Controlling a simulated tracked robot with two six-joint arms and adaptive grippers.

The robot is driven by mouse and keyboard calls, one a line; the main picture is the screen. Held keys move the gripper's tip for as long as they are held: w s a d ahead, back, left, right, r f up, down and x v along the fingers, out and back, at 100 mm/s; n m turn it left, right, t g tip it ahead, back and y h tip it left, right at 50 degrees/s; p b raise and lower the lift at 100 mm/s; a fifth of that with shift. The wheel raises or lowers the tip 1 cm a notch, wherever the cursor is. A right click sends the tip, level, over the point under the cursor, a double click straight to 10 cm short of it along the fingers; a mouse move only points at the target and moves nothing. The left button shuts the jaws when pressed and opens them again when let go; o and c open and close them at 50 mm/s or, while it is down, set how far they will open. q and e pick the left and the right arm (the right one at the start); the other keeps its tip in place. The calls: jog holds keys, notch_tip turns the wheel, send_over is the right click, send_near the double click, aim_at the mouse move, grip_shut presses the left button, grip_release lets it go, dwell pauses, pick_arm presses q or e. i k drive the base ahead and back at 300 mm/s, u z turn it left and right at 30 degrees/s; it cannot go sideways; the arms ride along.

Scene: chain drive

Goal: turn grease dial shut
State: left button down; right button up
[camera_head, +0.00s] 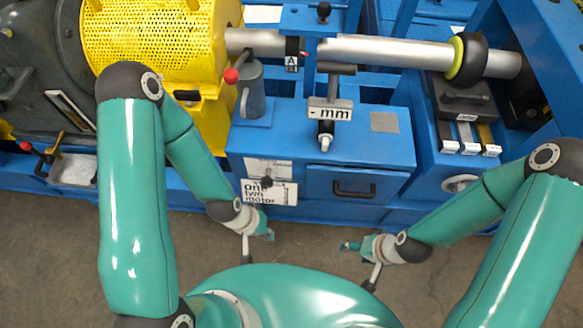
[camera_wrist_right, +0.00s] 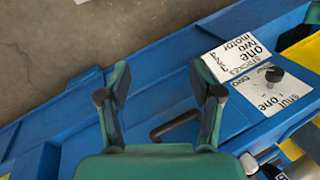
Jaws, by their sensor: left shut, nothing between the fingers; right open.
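My left gripper (camera_head: 268,234) is shut and empty, just below the labels, apart from the dial. My right gripper (camera_head: 346,246) is open and empty, below the drawer; its two fingers (camera_wrist_right: 163,96) stand apart in the wrist view.
A blue drawer (camera_head: 385,188) with a black handle (camera_head: 354,190) is right of the labels. A yellow perforated guard (camera_head: 150,45) is at upper left. The floor (camera_head: 310,228) before the cabinet is clear.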

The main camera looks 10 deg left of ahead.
aim_at(266, 182)
jog(key=z, duration=0.3)
jog(key=k, duration=1.2)
jog(key=u, duration=0.55)
jog(key=i, duration=0.5)
